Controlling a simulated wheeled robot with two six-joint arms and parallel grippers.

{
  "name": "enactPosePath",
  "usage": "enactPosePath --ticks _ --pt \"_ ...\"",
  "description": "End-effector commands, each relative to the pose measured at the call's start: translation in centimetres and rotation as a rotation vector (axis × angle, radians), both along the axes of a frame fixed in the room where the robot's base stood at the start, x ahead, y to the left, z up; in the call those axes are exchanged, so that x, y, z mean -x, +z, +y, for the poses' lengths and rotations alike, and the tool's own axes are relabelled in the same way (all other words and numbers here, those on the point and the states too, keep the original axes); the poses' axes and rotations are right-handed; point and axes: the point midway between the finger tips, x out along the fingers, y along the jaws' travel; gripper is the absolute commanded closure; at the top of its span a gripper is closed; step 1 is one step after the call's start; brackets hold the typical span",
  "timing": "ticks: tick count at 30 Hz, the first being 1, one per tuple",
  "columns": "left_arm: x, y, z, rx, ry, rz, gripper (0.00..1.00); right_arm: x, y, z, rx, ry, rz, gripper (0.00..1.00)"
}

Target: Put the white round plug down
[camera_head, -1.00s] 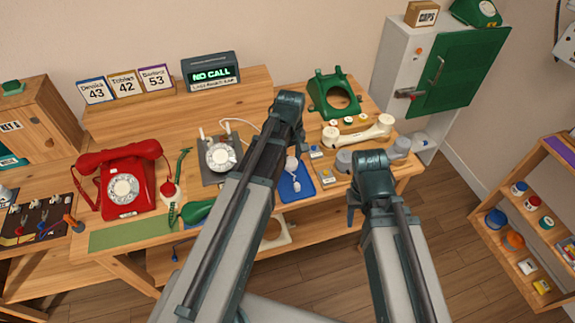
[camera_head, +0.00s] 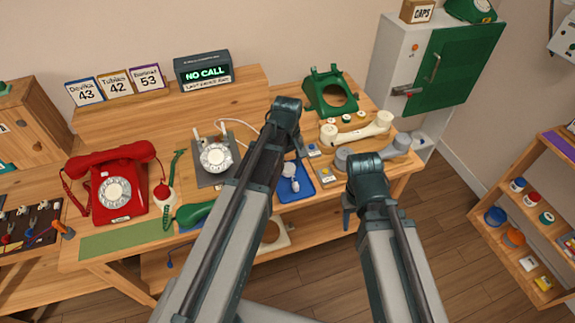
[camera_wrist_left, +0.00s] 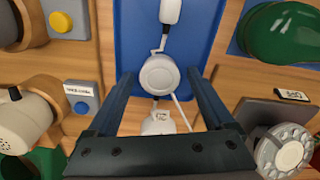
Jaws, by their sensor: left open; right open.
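The white round plug (camera_wrist_left: 159,75) lies at the edge of the blue tray in the left wrist view, between the spread fingers of my left gripper (camera_wrist_left: 160,88), with a gap on each side. White pieces and a thin cord adjoin it above and below. In the head view the plug (camera_head: 288,170) shows small and pale on the blue tray (camera_head: 304,190), partly beside my left arm. My left gripper (camera_head: 297,145) is open and empty. My right gripper (camera_head: 348,212) is open and empty near the table's front edge; its fingers are partly hidden.
A red dial phone (camera_head: 115,190) stands left on the table. A grey dial plate (camera_head: 215,158) lies behind my left arm. A green handset (camera_wrist_left: 285,35) is close to the tray.

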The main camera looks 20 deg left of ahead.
Motion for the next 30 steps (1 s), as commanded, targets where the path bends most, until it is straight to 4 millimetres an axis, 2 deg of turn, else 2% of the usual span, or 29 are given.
enactPosePath --ticks 8,14,30 --pt "0.0 0.4 0.0 0.000 0.000 0.000 0.14 0.0 0.4 0.0 0.000 0.000 0.000 0.50" --pt "0.0 1.9 0.0 0.000 0.000 0.000 0.14 0.0 1.9 0.0 0.000 0.000 0.000 0.50" --pt "0.0 9.7 0.0 0.000 0.000 0.000 0.14 0.0 9.7 0.0 0.000 0.000 0.000 0.50"
